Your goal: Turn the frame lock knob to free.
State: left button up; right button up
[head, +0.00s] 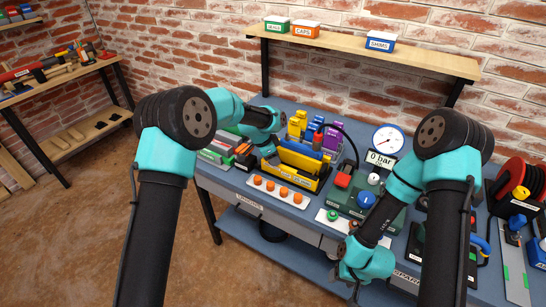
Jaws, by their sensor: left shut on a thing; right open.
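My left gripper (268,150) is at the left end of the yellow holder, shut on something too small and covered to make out. My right gripper (350,287) is low at the bench's front edge, apart from the unit; it is open, its fingers partly hidden by my wrist.
A pressure gauge (388,139) with a "0 bar" display (381,160) stands behind the unit. The yellow holder (296,176) and several orange knobs on a white strip (279,190) are left of it. A red cable reel (516,182) is at right. A shelf (370,47) hangs above.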

pick_arm(q)
jog(key=shift+n, duration=0.5)
jog(key=shift+s+n+t+y, duration=0.1)
jog(key=shift+n+t+y, duration=0.5)
jog(key=shift+n, duration=1.1)
jog(key=shift+d+n+t+y, duration=0.1)
jog(key=shift+n+t+y, duration=0.2)
jog(key=shift+n, duration=0.85)
jog(key=shift+n+t+y, duration=0.1)
jog(key=shift+n+t, duration=0.3)
jog(key=shift+n, duration=0.75)
jog(key=n+y, duration=0.1)
jog(key=n, duration=0.3)
jog(key=shift+n+t+y, duration=0.3)
jog(key=shift+y, duration=0.1)
jog(key=shift+d+n+y, duration=0.1)
jog(key=shift+n+y, duration=0.6)
jog(key=shift+n, duration=1.3)
jog(key=o, duration=0.9)
jog(key=shift+r, duration=0.15)
